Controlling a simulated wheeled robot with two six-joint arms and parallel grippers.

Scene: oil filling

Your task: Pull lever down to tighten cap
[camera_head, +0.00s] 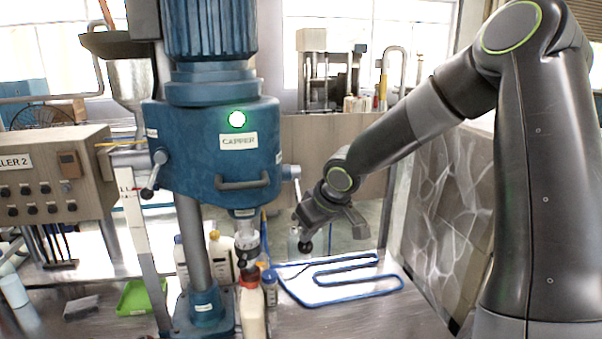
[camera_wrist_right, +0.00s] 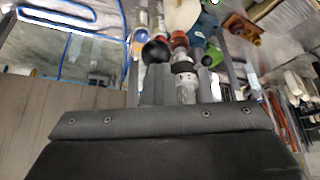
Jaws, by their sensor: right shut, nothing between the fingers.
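The blue capper (camera_head: 215,150) stands at centre left with a green light lit. A lever on its right side (camera_head: 291,172) hangs down, with a black ball knob (camera_head: 304,246) at its low end. A white bottle (camera_head: 252,312) with a red cap (camera_head: 249,276) stands upright under the capping head (camera_head: 246,240). My right gripper (camera_head: 330,214) is shut and empty, close by the knob and right of the lever; contact cannot be told. The black knob (camera_wrist_right: 155,50) and red cap (camera_wrist_right: 180,40) also show in the right wrist view. My left gripper is out of view.
More bottles (camera_head: 221,256) stand behind the capper column. A blue-edged tray (camera_head: 340,280) lies on the metal table to the right. A green tray (camera_head: 140,297) and a control box (camera_head: 60,180) are at the left. A stone-patterned panel (camera_head: 440,200) borders the right side.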

